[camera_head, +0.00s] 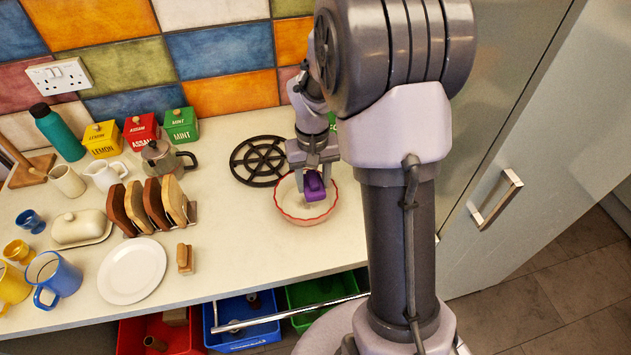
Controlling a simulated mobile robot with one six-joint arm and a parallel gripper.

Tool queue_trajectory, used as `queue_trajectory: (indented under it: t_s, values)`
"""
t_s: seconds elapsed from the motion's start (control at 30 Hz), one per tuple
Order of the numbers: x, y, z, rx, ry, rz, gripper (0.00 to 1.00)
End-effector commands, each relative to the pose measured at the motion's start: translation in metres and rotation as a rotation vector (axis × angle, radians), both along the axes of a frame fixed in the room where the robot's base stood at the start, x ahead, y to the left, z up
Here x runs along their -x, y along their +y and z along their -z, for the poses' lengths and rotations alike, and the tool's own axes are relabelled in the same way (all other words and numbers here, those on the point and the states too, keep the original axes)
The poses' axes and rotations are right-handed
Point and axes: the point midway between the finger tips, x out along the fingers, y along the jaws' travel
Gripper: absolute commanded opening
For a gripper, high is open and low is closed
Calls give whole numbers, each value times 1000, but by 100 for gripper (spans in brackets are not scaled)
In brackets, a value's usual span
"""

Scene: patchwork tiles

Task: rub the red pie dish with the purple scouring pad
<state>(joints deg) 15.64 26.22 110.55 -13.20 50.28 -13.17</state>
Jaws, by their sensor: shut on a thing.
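The red pie dish (284,207) is round and pale inside with a red fluted rim. It stands on the worktop, just in front of a black trivet. My gripper (314,178) points down over the dish and is shut on the purple scouring pad (315,190). The pad is over the dish's inside; I cannot tell whether it touches the dish. My arm hides part of the area to the right of the dish.
The black trivet (250,161) lies behind the dish. A moka pot (162,158), a toast rack (150,207), a small wooden brush (184,258) and a white plate (132,271) stand to the left. Open worktop (235,240) lies left of the dish.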

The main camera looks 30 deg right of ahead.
Motion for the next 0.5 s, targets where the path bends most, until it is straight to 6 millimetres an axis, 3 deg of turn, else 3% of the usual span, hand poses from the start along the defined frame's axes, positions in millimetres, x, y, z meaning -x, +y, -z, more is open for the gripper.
queue_trajectory:
  t_s: [0.3, 0.5]
  values:
    - [-3, 4, -30, 0, 0, 0, 12]
    - [-4, 5, -32, 0, 0, 0, 12]
